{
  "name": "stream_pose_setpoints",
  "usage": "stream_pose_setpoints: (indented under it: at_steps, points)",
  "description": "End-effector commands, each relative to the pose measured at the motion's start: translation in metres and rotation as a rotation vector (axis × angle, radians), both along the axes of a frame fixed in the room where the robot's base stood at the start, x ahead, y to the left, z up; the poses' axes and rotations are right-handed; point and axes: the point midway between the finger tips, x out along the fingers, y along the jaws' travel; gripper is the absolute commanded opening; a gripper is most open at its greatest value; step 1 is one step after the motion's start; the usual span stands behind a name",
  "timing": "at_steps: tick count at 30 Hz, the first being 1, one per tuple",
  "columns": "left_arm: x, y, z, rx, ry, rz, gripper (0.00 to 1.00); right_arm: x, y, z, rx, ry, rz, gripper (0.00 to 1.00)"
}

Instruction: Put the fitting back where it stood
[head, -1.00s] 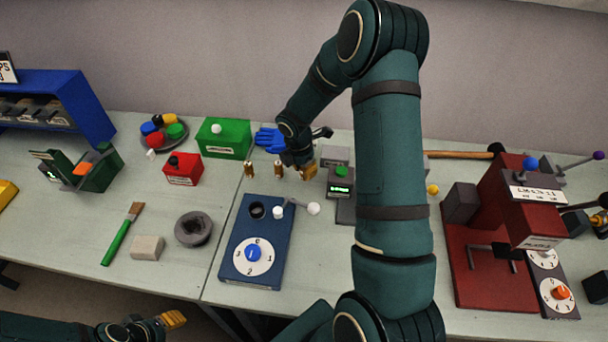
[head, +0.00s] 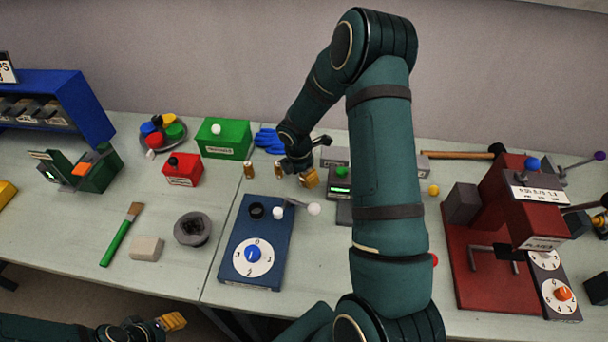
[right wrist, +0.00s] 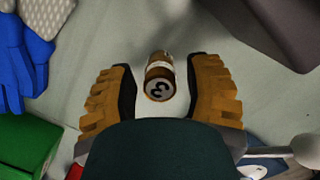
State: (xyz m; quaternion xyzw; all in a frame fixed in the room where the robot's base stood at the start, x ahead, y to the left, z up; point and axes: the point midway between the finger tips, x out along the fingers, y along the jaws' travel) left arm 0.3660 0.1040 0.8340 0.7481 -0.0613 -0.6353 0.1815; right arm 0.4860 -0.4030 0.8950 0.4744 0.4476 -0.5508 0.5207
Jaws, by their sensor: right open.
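A brass fitting (right wrist: 159,72) with a pale band and a dark 3 on its end face is in the right wrist view, between the two fingers with gaps on both sides. My right gripper (head: 306,178) is open, low over the back of the table; in the right wrist view its pads (right wrist: 160,100) do not touch the fitting. In the head view, one brass fitting (head: 248,169) stands behind the blue dial box, and another (head: 278,169) stands just left of my right gripper. I cannot tell which is the marked one. My left gripper (head: 172,321) is at the bottom left, its opening unclear.
The blue dial box (head: 236,268) with a white-knobbed lever lies in front of the fittings. A green box (head: 222,141), red box (head: 182,172) and blue glove (head: 268,140) are left and behind. A scale with green display (head: 340,186) stands close right of my gripper.

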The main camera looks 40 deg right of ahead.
Motion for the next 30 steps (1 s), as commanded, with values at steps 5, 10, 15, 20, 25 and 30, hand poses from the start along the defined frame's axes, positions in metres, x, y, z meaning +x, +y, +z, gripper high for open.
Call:
stream_pose_setpoints:
  at_steps: [5, 10, 15, 20, 25, 30]
  points:
    - [0.000, 0.000, 0.005, -0.001, -0.001, 0.000, 0.47, 0.001, 0.002, 0.021, 0.000, -0.003, -0.001, 0.50]
    - [0.000, 0.001, 0.011, -0.002, -0.001, 0.000, 0.47, 0.001, 0.008, 0.057, 0.000, -0.005, 0.000, 0.50]
    - [0.000, 0.001, 0.015, -0.003, -0.002, 0.000, 0.47, 0.001, 0.013, 0.090, 0.000, -0.004, 0.000, 0.50]
    - [0.000, 0.001, 0.018, -0.003, -0.002, 0.000, 0.47, 0.001, 0.016, 0.111, -0.001, -0.002, 0.000, 0.50]
    - [0.000, 0.001, 0.018, -0.004, -0.002, 0.000, 0.47, 0.001, 0.018, 0.120, 0.000, 0.000, -0.001, 0.50]
    - [0.000, 0.001, 0.018, -0.004, -0.002, 0.000, 0.47, 0.001, 0.018, 0.121, 0.000, 0.000, 0.000, 0.50]
